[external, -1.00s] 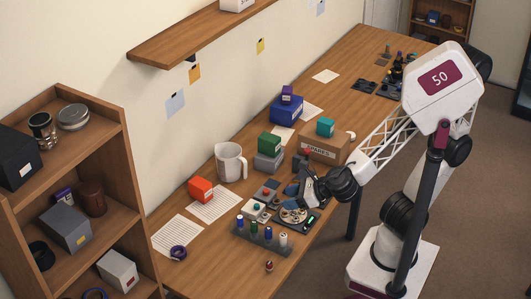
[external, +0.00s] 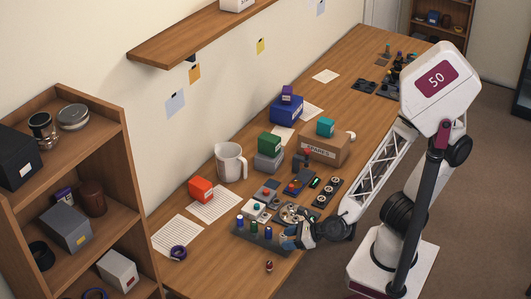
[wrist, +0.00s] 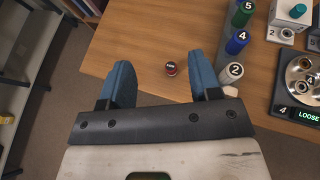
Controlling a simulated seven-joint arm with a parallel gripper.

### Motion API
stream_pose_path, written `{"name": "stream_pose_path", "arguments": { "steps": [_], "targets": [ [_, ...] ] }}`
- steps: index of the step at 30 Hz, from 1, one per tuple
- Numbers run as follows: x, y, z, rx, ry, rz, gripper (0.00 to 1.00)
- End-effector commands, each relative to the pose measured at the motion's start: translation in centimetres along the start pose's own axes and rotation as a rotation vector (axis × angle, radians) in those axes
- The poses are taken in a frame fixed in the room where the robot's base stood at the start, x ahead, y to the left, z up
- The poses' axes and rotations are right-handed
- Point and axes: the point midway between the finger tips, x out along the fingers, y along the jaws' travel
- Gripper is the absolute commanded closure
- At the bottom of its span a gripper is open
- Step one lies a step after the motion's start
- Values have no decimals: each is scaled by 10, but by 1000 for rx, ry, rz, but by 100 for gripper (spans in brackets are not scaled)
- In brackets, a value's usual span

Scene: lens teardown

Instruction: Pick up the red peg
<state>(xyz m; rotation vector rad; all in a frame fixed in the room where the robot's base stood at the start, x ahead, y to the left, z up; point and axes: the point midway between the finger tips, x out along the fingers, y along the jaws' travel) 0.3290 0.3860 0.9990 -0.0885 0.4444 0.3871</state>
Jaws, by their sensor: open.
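The red peg (external: 269,265) is a small, short red piece with a dark, lettered top. It stands alone on the wooden table near its front edge. In the wrist view the red peg (wrist: 171,68) appears in the gap between my two blue fingers, apart from both. My gripper (wrist: 160,62) is open and empty. In the external view my gripper (external: 289,238) is beside the peg rack, up and to the right of the red peg. The fingers are partly hidden there.
A dark rack (external: 262,238) with several coloured pegs stands close to my gripper. A round metal dial plate (wrist: 305,82) marked LOOSE lies to the right in the wrist view. A purple ring (external: 178,253) lies at the left. The table around the red peg is bare.

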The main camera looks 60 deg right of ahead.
Motion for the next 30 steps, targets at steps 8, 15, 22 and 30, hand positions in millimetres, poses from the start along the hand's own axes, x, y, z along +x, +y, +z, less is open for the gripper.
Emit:
{"name": "stream_pose_path", "arguments": {
  "steps": [8, 15, 22, 30],
  "targets": [
    [40, 0, -83, -3, 3, -1, 43],
    [51, 0, -105, 0, 0, 0, 43],
    [51, 0, -105, 1, 0, 0, 43],
    [59, -1, -106, 1, 1, -2, 43]
  ]
}}
